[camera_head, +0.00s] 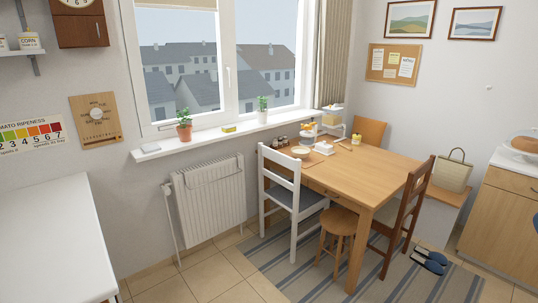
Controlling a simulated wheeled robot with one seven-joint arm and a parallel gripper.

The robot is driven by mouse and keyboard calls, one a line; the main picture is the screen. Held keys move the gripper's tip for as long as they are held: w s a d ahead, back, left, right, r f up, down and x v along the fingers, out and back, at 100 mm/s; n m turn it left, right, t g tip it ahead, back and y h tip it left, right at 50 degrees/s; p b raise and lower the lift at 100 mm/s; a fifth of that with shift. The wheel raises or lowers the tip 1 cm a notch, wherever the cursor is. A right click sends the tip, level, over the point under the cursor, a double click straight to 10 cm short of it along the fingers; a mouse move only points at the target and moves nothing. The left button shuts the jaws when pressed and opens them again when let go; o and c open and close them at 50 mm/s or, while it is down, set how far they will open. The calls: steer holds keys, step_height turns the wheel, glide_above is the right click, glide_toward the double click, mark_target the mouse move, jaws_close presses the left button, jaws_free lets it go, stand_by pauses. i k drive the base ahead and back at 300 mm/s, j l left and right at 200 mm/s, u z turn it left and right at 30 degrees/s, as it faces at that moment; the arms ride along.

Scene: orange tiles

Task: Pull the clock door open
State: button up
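The clock (80,33) is a dark brown wooden wall clock at the top left, left of the window. Its pale round face is cut off by the top edge of the picture. The lower front of the case looks flat and closed, with a small light mark near its right side that may be a knob. The outline of the door is too small to tell. My gripper is not in view, so nothing shows of its state or its distance from the clock.
A white table (50,240) stands below the clock's wall at left. A radiator (210,200) hangs under the window sill (215,133). A wooden table (365,175) with chairs and a stool (337,222) stands on a striped rug. Tiled floor (205,275) is bare near the radiator.

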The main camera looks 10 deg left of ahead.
mark_target(73, 31)
steer(key=i+u, duration=0.2)
steer(key=i, duration=0.4)
steer(key=i+l+u, duration=0.2)
steer(key=i, duration=0.4)
steer(key=i+l+u, duration=0.2)
steer(key=i, duration=0.4)
